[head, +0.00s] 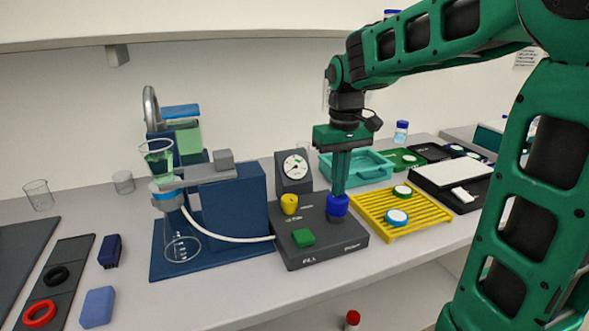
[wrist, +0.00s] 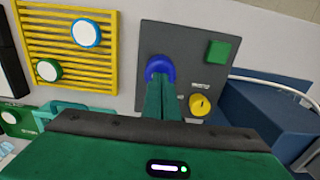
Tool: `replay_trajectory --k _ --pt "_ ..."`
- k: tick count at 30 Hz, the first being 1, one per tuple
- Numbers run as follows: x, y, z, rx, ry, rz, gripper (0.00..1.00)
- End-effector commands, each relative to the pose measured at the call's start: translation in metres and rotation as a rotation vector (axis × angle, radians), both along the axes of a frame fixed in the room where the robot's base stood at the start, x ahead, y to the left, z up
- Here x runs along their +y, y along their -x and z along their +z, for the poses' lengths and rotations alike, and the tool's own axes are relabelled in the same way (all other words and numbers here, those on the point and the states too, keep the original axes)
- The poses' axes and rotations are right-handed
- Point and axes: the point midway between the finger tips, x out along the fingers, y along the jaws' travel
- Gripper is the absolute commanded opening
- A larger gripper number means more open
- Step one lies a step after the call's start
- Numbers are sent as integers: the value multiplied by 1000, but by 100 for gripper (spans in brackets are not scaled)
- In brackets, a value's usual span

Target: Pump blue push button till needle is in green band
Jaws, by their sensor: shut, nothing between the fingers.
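The blue push button (head: 337,206) stands at the right of a dark grey control box (head: 318,245). My gripper (head: 338,192) is shut and empty, pointing down with its fingertips at the top of the blue button. In the wrist view the fingertips (wrist: 164,84) cover part of the blue button (wrist: 158,66) and seem to touch it; I cannot tell how far it is pressed. The gauge (head: 295,166) stands behind the box with a white dial. Its needle and green band are too small to read. It is not visible in the wrist view.
A yellow knob (head: 289,204) and a green square button (head: 303,237) share the box. A yellow rack (head: 425,220) with round discs lies to the right. A blue filter stand (head: 238,215) with flask and white hose is at the left.

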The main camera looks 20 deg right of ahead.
Motion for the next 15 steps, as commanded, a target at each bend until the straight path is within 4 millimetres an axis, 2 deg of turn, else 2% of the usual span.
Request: replay_trajectory --k 11,15 --pt "0 1 -20 4 0 0 0" --pt "0 0 -19 2 0 0 0"
